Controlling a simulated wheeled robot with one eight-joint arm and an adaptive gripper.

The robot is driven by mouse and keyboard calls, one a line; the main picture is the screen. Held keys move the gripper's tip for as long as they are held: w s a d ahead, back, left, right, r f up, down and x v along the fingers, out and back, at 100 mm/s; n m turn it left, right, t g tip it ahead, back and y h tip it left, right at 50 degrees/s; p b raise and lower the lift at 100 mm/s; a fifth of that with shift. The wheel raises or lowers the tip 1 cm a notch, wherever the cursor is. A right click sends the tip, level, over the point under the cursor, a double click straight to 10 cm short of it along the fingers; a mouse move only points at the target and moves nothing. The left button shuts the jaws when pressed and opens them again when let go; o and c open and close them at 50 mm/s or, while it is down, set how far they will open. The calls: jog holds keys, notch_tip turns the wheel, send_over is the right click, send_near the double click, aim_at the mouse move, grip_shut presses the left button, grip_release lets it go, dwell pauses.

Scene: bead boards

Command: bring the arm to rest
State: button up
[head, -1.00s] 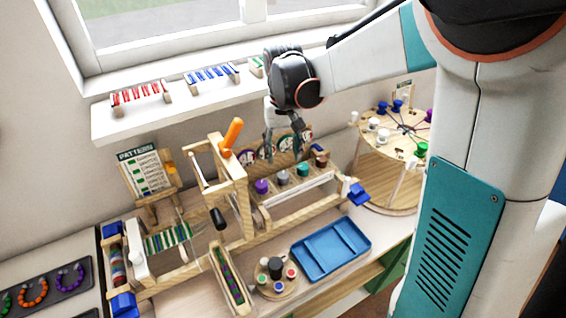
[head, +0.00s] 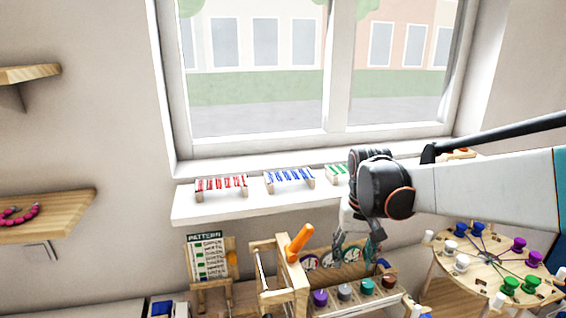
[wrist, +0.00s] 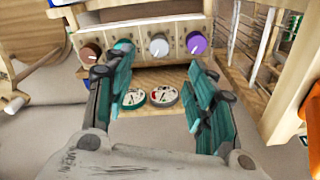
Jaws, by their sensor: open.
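My gripper (head: 358,252) hangs over the wooden stand with coloured knobs, below the white shelf, at the end of my arm, which reaches in from the right. In the wrist view its two teal-padded fingers (wrist: 162,85) are spread apart, with nothing held between them. Beyond and between the fingers are the grey knob (wrist: 159,46) and two round dials. The teal knob is partly covered by a finger in the wrist view. I cannot tell the exact height of the fingertips above the stand.
A white shelf (head: 215,211) under the window carries racks of red, blue and green pieces. A wooden frame with an orange handle (head: 300,241) stands left of my gripper. A round spool table (head: 470,276) stands at right. A pattern card (head: 208,258) is at left.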

jog(key=s+f+n+t+b, duration=0.1)
jog(key=s+t+b, duration=0.4)
jog(key=s, duration=1.3)
jog(key=shift+s+f+n+t, duration=0.25)
jog(key=shift+f+n+t, duration=0.05)
jog(key=shift+f+t, duration=0.5)
